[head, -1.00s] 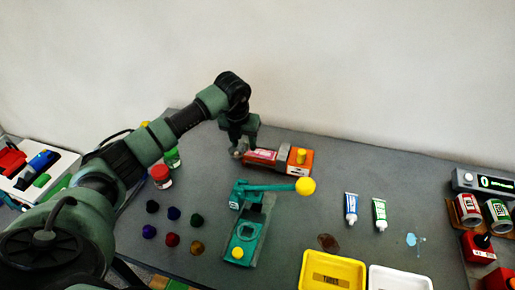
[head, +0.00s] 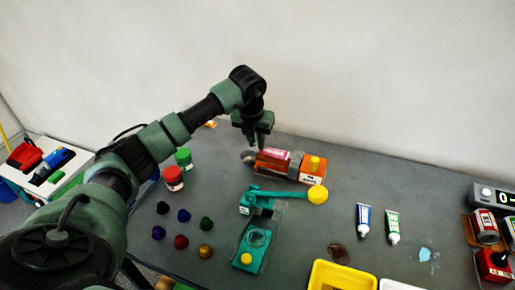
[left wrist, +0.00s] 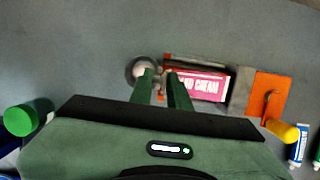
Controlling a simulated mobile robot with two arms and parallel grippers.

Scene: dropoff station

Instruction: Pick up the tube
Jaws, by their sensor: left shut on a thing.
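A pink tube marked as hand cream (head: 275,155) is at the long orange and grey device at the back of the table. It also shows in the left wrist view (left wrist: 202,87), lying lengthwise over the device. My left gripper (head: 261,144) is at the tube's left end, pointing down. In the left wrist view its two fingers (left wrist: 161,78) are close together and shut on that end; the fingers hide the exact contact. The tube looks slightly raised above the device's bed. My right gripper is not in view.
The orange device (head: 313,169) has a yellow knob. In front stands a teal press (head: 252,243) with a yellow-ended lever. Blue (head: 363,220) and green (head: 392,227) tubes lie right. Jars (head: 173,178) and several coloured caps are left; a yellow tray (head: 340,275) is in front.

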